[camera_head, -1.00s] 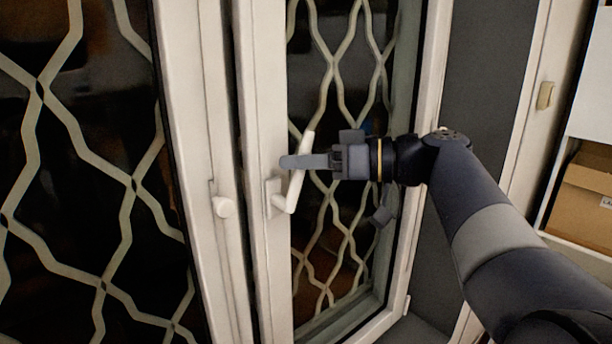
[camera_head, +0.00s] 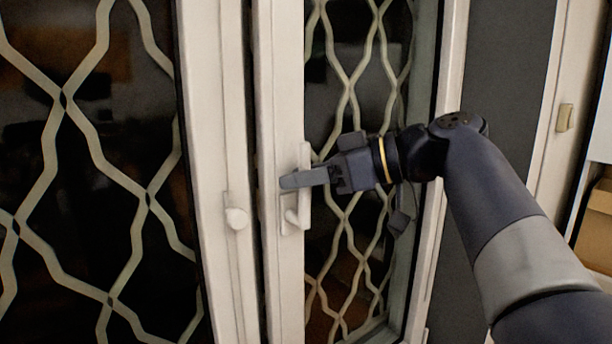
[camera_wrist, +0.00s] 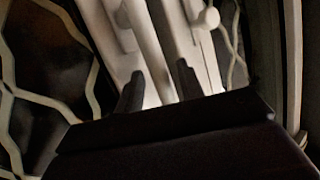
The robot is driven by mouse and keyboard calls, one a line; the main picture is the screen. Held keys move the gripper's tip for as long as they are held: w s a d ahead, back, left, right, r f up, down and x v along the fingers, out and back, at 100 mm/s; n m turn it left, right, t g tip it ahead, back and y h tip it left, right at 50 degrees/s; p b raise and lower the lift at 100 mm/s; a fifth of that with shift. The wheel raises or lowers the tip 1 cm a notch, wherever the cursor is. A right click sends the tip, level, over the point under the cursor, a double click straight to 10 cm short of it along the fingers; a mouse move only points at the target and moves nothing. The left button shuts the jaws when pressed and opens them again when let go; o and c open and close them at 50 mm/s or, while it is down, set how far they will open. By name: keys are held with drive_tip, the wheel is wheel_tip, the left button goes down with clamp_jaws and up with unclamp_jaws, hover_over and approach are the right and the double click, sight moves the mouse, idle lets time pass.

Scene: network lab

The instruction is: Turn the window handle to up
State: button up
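The white window handle (camera_head: 304,157) is on the narrow sash frame, its lever pointing up and almost parallel to the frame, above its base (camera_head: 289,221). My gripper (camera_head: 288,181) reaches in from the right, its fingers crossing in front of the lever's middle and hiding part of it. In the wrist view, the two dark fingers of my gripper (camera_wrist: 158,84) are apart, with white frame behind the gap. I cannot tell whether a finger touches the lever.
White lattice bars (camera_head: 148,195) cover the dark panes. A cardboard box (camera_head: 597,215) sits on a shelf at the far right.

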drive_tip(key=b+v, duration=0.1)
drive_tip(key=v, duration=0.9)
drive_tip(key=shift+d, duration=0.35)
drive_tip(key=shift+a+r, duration=0.1)
drive_tip(key=shift+a, duration=0.05)
drive_tip(key=p+x, duration=0.1)
drive_tip(key=x, duration=0.9)
drive_tip(key=shift+a, duration=0.35)
drive_tip(key=shift+w+d+m+p, duration=0.15)
drive_tip(key=shift+d+m+p, duration=0.15)
drive_tip(key=shift+d, duration=0.05)
drive_tip(key=shift+a+b, duration=0.1)
drive_tip(key=shift+b, duration=0.25)
